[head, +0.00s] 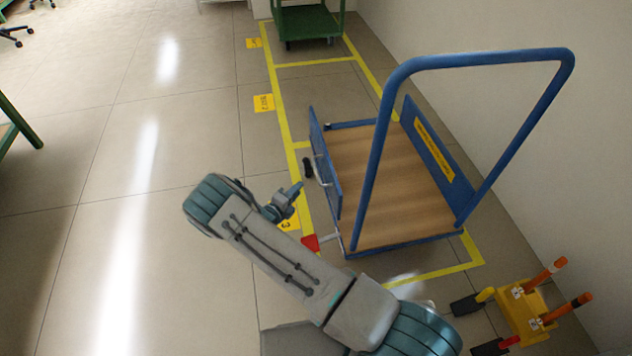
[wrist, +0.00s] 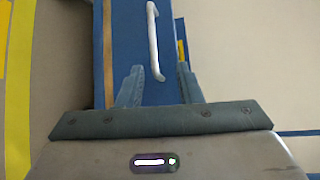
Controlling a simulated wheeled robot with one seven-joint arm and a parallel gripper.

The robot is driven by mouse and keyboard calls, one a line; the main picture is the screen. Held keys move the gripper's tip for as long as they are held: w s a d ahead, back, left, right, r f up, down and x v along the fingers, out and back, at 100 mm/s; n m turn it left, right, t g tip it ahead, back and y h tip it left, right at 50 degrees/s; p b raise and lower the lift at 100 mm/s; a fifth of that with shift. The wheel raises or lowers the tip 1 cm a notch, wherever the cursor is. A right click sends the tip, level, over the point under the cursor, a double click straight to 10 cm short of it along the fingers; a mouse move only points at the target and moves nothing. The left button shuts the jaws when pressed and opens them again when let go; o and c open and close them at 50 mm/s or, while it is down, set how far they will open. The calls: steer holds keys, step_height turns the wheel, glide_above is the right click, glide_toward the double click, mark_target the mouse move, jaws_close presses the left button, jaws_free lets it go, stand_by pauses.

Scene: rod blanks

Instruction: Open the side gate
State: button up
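The side gate (head: 326,165) is an upright blue panel along the left side of a blue cart with a wooden deck (head: 390,190). I cannot tell from here whether it is fully shut. A pale bar handle (wrist: 154,40) is on the gate's outer face. My gripper (head: 298,187) is just left of the gate. In the wrist view my gripper (wrist: 160,76) is open, its fingers apart in front of the blue panel. The handle's near end shows between the fingertips, with no visible grip. A red piece (head: 310,243) is by the cart's near left corner.
A tall blue push bar (head: 375,160) rises at the cart's near end. A wall is close on the right. A yellow object with orange-tipped posts (head: 525,312) stands at lower right. A green cart (head: 307,22) is behind. The floor left is open.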

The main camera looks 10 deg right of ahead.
mark_target(317, 171)
steer(key=shift+n, duration=0.3)
steer(key=shift+a+f+b+x, duration=0.15)
steer(key=shift+b+x, duration=0.6)
steer(key=shift+x, duration=1.55)
steer(key=shift+a+f+b+x, duration=0.1)
steer(key=shift+f+b+x, duration=0.45)
steer(key=shift+x, duration=1.7)
steer(key=shift+a+r+b+x, duration=0.1)
steer(key=shift+b+x, duration=0.85)
steer(key=shift+x, duration=1.35)
steer(key=shift+w, duration=0.15)
jaws_close()
